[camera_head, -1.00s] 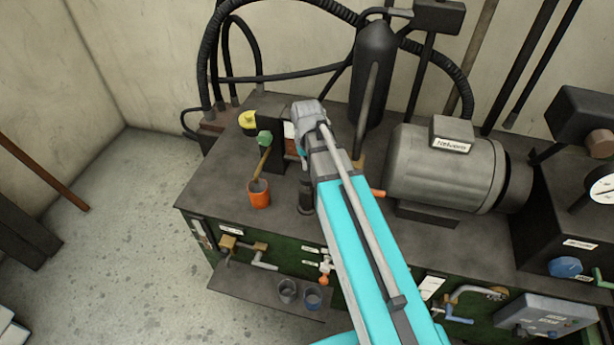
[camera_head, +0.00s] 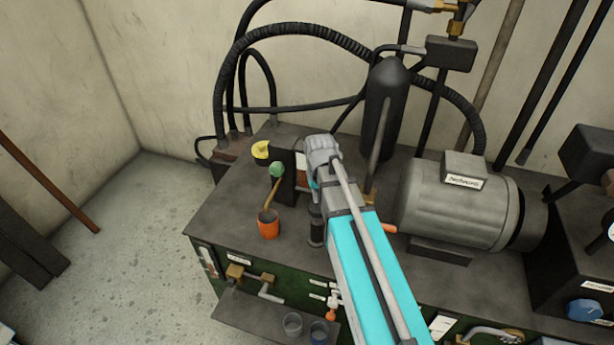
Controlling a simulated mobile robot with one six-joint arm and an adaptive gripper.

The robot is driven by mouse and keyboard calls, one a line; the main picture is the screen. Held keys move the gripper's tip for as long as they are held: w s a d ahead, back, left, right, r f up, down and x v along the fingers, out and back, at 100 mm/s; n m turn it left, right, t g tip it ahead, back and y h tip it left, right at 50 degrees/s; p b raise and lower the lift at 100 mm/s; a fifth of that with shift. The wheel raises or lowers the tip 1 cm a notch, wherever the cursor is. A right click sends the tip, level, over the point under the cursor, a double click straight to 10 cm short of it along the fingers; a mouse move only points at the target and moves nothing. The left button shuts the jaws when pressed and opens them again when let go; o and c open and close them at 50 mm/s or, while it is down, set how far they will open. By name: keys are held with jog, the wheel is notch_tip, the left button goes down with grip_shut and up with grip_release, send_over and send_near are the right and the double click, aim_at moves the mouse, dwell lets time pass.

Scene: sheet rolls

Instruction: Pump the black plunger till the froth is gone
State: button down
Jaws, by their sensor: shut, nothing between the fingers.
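My gripper (camera_head: 322,152) is at the grey end of my cyan arm, above the bench and just above a short dark cylinder. It is shut, and its fingertips are mostly hidden by the wrist. The dark cylinder (camera_head: 316,228) stands upright on the bench at the left edge of my arm and looks like the black plunger's body. Its top is hidden behind my arm, so I cannot tell whether the gripper touches it. No froth is visible; two small jars, one clear (camera_head: 292,324) and one bluish (camera_head: 319,332), stand on the low front shelf.
A black bottle (camera_head: 384,110) rises behind, and a grey motor (camera_head: 455,208) is on the right. Black hoses (camera_head: 300,35) loop behind. The bench's front left (camera_head: 222,222) is clear.

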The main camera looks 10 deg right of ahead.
aim_at(318, 207)
jog(key=shift+f+b, duration=3.2)
jog(key=shift+f, duration=0.1)
jog(key=shift+r+p, duration=3.45)
jog(key=shift+r+p, duration=3)
jog(key=s+f+b, duration=0.1)
jog(key=s, duration=0.9)
jog(key=shift+f, duration=0.25)
jog(key=shift+s, duration=0.1)
